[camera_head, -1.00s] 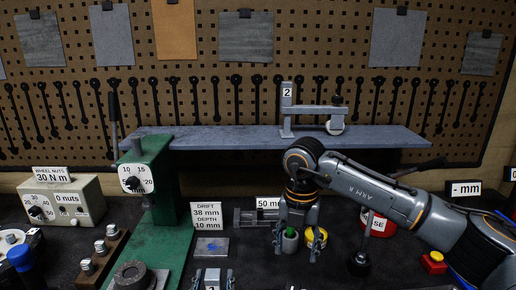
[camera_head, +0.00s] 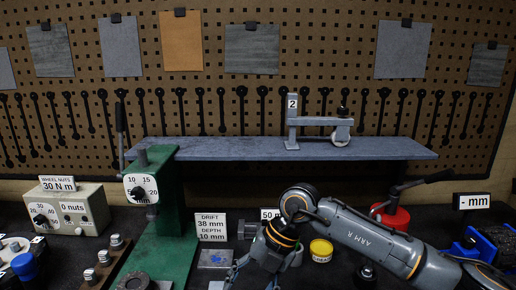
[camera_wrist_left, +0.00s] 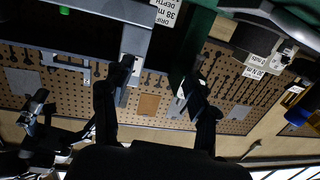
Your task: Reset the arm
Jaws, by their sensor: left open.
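My right arm (camera_head: 365,238), marked ARM R, reaches in from the right in the head view. Its gripper (camera_head: 253,276) is tilted down and left at the bottom edge, with its fingers apart. Its fingertips are partly cut off, and I see nothing held. A small green-topped cylinder (camera_head: 297,258) stands to its right, apart from it. My left gripper (camera_wrist_left: 155,105) shows only in the left wrist view, its two dark fingers wide apart with nothing between them. A grey lever arm with a wheel (camera_head: 322,122), labelled 2, sits on the shelf.
The green press (camera_head: 168,215) stands left of my right gripper. A yellow pot (camera_head: 321,250) and red container (camera_head: 391,218) stand near my right arm. The nut tester box (camera_head: 68,208) is at the left. The grey shelf (camera_head: 230,148) spans the back.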

